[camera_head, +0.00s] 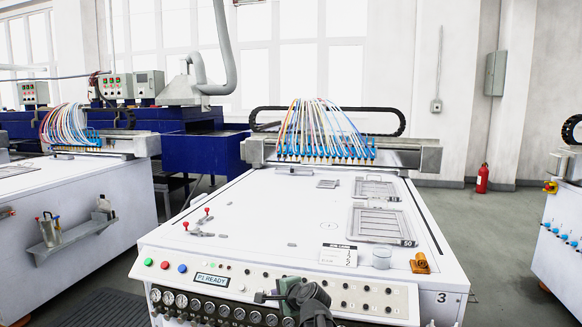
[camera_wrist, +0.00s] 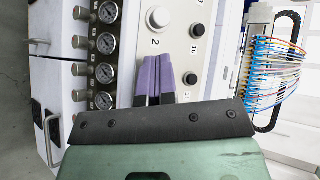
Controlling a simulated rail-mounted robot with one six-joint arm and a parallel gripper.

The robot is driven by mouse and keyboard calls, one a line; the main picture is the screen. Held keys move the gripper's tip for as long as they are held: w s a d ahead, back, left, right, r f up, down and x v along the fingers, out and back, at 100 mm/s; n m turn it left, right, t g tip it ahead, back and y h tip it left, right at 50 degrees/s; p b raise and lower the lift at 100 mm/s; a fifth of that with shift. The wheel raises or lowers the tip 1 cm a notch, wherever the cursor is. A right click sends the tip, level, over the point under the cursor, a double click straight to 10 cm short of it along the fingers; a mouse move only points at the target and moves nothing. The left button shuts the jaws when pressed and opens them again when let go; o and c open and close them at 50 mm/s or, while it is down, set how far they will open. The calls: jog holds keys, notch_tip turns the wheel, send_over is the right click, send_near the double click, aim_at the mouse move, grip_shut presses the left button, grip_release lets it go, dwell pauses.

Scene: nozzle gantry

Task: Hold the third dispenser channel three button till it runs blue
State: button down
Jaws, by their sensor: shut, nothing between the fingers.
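The third dispenser is the white machine (camera_head: 290,222) in the middle of the head view, marked 3 at its front right corner. Its front panel (camera_head: 375,296) carries several small dark buttons, a display (camera_head: 212,280) reading P1 READY and a row of gauges. My gripper (camera_head: 262,297) is in front of this panel. In the wrist view its purple fingers (camera_wrist: 156,62) are shut together and empty, over the panel beside the printed 2. Black buttons (camera_wrist: 190,79) marked 10 and 11 lie right of them. I cannot pick out the channel three button or tell whether the fingertips touch the panel.
Blue nozzles (camera_head: 325,150) with coloured hoses hang on the gantry at the back. Green, red and blue buttons (camera_head: 182,268) sit at the panel's left. An orange part (camera_head: 420,263) and a clear beaker (camera_head: 382,257) stand on the top. Another machine (camera_head: 70,210) stands left.

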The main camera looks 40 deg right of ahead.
dwell(0.8)
jog(key=shift+s+a+r+p, duration=0.25)
jog(key=shift+a+r+p, duration=0.2)
jog(key=shift+r+p, duration=0.3)
jog(key=r+p, duration=0.1)
jog(key=s+a+r+p, duration=0.1)
jog(key=a+r+p, duration=0.1)
jog(key=r+p, duration=0.1)
jog(key=shift+s+a, duration=0.2)
jog(key=shift+s, duration=0.1)
